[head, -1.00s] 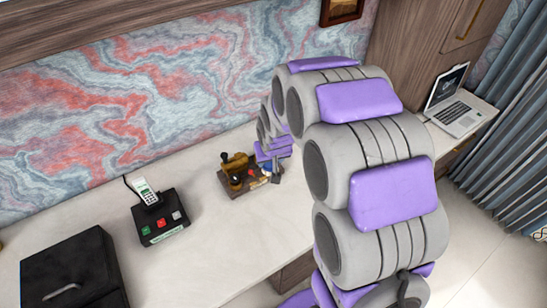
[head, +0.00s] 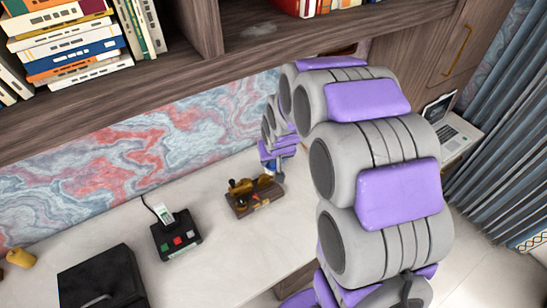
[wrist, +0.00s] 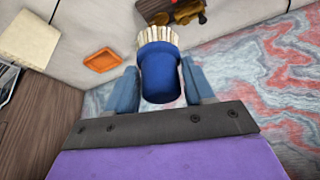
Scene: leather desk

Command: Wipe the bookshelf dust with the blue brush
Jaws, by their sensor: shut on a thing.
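The blue brush (wrist: 160,75), with a blue handle and cream bristles, is gripped between the two blue fingers of my gripper (wrist: 161,88) in the wrist view. Its bristles point away from the gripper, above the desk. In the head view my gripper (head: 277,172) is small and partly hidden at the far end of my arm, beside the brown wooden stand. The wooden bookshelf (head: 340,25) runs across the top of the head view. A pale dusty patch (head: 262,29) shows on its board, right of the upright divider.
Books (head: 75,50) stand and lie on the left shelf; red books stand at the top. A laptop (head: 455,130) is at right. An orange dish (wrist: 102,60) shows in the wrist view.

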